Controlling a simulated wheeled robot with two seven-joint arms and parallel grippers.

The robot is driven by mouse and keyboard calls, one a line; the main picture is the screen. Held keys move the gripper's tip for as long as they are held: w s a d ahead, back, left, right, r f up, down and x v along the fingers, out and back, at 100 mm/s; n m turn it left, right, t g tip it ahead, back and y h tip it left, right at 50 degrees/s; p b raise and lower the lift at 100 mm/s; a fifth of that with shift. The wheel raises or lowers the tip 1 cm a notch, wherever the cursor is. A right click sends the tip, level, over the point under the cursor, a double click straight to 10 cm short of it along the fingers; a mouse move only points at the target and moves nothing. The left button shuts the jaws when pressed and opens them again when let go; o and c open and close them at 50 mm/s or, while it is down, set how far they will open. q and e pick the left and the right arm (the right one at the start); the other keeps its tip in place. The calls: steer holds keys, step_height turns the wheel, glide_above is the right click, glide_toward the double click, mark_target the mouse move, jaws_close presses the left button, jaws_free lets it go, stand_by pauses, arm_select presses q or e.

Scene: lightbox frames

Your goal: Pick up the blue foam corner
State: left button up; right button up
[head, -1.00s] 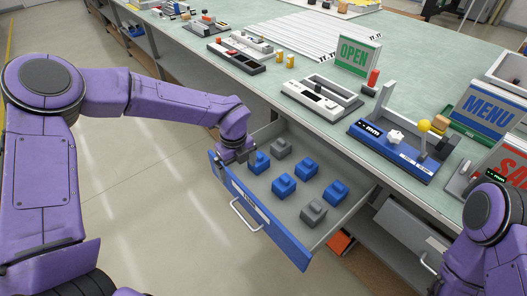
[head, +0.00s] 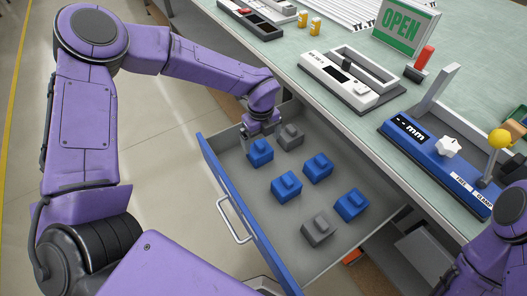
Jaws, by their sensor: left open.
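Several blue foam corners lie in the open drawer (head: 352,247). One blue foam corner (head: 260,153) is at the far left, right below my left gripper (head: 256,134). Others are the middle-back one (head: 318,168), the front-left one (head: 286,187) and the right one (head: 351,205). My left gripper is open and points down into the drawer over the far-left blue corner. Its fingertips are small and partly hidden, so I cannot tell whether they touch it. My right arm shows at the lower right edge; its gripper is out of view.
Two grey foam corners lie in the drawer, one at the back (head: 290,136) and one in front (head: 318,230). The drawer's blue front (head: 250,220) has a metal handle (head: 236,221). The bench above holds a white device (head: 350,78), a blue fixture (head: 440,150) and an OPEN sign (head: 404,27).

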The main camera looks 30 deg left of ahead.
mark_target(261, 154)
arm_select(q)
steer(key=f, duration=0.4)
steer(key=f+p, duration=0.1)
steer(key=f, duration=0.3)
steer(key=shift+w+a+f, duration=0.1)
steer(key=shift+a+f, duration=0.1)
steer(key=c, duration=0.9)
